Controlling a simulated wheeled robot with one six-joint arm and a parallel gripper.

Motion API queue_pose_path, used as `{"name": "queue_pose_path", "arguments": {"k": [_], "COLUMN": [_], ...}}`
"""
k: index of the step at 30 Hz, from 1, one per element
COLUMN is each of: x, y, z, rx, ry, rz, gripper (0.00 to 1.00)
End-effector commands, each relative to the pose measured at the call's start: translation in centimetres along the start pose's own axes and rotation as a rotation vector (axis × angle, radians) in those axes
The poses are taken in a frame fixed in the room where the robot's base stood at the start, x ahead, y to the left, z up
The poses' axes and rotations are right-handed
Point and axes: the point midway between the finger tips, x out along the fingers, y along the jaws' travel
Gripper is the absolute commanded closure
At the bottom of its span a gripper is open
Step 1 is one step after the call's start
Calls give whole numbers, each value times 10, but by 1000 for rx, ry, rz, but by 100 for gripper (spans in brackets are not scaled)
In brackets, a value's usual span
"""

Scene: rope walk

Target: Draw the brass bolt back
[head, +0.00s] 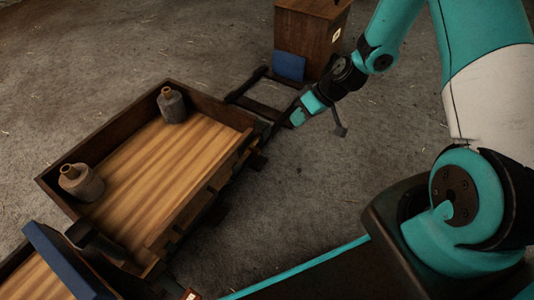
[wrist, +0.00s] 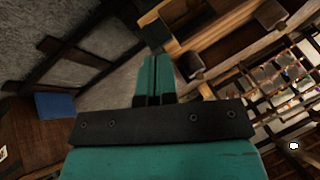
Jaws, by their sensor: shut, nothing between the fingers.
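My gripper (head: 290,121) is low at the right end of a wooden tray-like bed, close to its corner. In the wrist view its two teal fingers (wrist: 155,72) lie together with nothing seen between them. The fingertips point towards the wooden bed's edge; I cannot tell whether they touch it. I cannot make out the brass bolt in either view. It may be hidden or too small and dark to see.
The wooden bed (head: 228,112) has raised sides and carries a dark bottle (head: 171,106) and a brownish bottle (head: 82,183). A dark frame (head: 262,107) lies beyond my gripper, near a wooden cabinet (head: 306,27) and blue panel (head: 289,66). Grey floor is open at left.

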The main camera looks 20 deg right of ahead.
Motion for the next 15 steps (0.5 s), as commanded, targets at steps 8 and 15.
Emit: {"name": "queue_pose_path", "arguments": {"k": [8, 15], "x": [0, 19], "y": [0, 1], "z": [0, 1], "rx": [1, 0], "ry": [1, -1], "rz": [0, -1], "gripper": [100, 100]}}
